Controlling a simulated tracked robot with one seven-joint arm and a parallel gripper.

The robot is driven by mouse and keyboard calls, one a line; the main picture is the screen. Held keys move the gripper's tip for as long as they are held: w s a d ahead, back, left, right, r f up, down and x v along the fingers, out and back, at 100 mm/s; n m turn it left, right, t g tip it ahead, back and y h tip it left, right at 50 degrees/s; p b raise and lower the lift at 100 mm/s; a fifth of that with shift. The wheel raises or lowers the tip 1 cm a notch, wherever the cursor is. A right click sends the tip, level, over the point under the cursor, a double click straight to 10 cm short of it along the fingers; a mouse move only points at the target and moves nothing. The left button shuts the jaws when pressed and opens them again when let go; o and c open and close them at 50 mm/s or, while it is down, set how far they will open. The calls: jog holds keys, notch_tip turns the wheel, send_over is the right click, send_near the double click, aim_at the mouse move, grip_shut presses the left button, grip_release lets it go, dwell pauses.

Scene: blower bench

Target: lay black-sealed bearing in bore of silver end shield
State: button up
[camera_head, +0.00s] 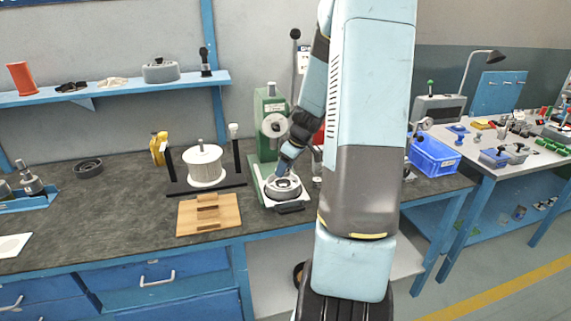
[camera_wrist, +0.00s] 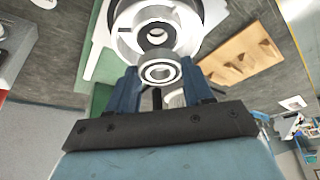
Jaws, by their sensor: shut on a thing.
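My gripper (camera_wrist: 160,78) is shut on the black-sealed bearing (camera_wrist: 160,66), a small ring with a silver rim and a dark face, held between the blue fingertips. The silver end shield (camera_wrist: 126,36) lies just beyond it in the wrist view, with its round bore partly in view above the bearing. The bearing overlaps the shield in the picture; I cannot tell whether they touch. In the head view, the end shield (camera_head: 283,190) sits on the base of the green press, and my gripper (camera_head: 284,172) is right above it. The bearing is hard to make out there.
The green press (camera_head: 266,140) rises behind the shield. A dark ring (camera_head: 89,168) lies farther left. A blue crate (camera_head: 434,157) is to the right.

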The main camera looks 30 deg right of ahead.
jog(key=shift+f, duration=1.9)
jog(key=o, duration=1.2)
jog(key=shift+f, duration=0.1)
jog(key=shift+s, duration=0.1)
jog(key=v, duration=1.3)
jog(key=shift+r, duration=0.35)
